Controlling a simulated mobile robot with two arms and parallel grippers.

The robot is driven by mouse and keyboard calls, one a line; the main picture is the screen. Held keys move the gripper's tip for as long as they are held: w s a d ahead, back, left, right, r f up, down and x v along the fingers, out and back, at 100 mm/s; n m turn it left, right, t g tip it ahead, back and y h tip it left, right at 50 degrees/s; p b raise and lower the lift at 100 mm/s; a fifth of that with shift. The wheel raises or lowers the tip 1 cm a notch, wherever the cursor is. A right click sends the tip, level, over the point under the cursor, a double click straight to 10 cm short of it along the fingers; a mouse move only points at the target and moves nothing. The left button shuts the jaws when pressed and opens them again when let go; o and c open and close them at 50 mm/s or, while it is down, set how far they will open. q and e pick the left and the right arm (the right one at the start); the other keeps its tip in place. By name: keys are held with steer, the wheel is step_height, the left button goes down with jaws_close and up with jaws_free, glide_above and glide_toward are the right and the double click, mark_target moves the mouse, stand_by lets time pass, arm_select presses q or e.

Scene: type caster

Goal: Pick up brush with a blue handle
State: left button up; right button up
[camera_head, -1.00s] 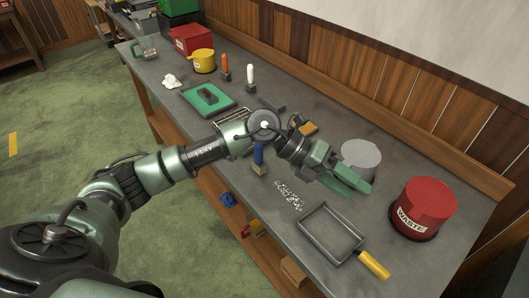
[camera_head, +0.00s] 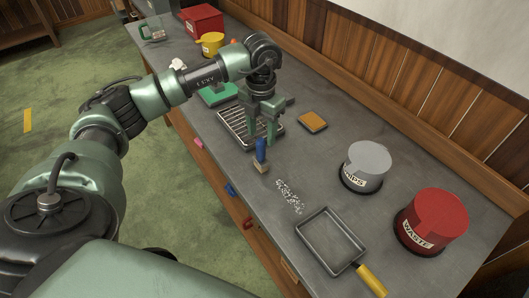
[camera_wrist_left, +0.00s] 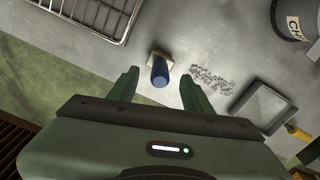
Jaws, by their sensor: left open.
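The brush with a blue handle (camera_head: 261,153) stands upright on the grey bench near its front edge, bristle block down. It also shows in the left wrist view (camera_wrist_left: 160,73), seen from above, between and beyond the fingertips. My left gripper (camera_head: 262,140) is open and empty, pointing down over the wire rack, close behind the brush in the head view. In the left wrist view the two green fingers (camera_wrist_left: 157,82) are spread on either side of the handle. I cannot tell whether they touch it. My right gripper is not in view.
The wire rack (camera_head: 236,127) lies beside the brush. White scraps (camera_head: 289,196) and a dustpan with a yellow handle (camera_head: 330,240) lie to its right. A grey bin (camera_head: 369,160) and a red waste bin (camera_head: 436,215) stand farther right. An orange-topped block (camera_head: 313,121) lies behind.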

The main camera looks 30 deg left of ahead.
mark_target(261, 139)
arm_select(q)
steer(key=shift+s+f, duration=0.3)
steer(key=shift+s, duration=0.05)
steer(key=shift+s+f+p, duration=0.2)
steer(key=shift+f+p, duration=0.75)
steer(key=shift+p, duration=0.15)
steer(key=shift+w+f, duration=0.15)
steer(key=shift+f, duration=0.5)
steer(key=shift+w+f, duration=0.15)
steer(key=shift+f, duration=0.45)
steer(key=shift+w+f, duration=0.1)
steer(key=shift+f, duration=0.15)
steer(key=shift+r, duration=0.1)
jaws_close()
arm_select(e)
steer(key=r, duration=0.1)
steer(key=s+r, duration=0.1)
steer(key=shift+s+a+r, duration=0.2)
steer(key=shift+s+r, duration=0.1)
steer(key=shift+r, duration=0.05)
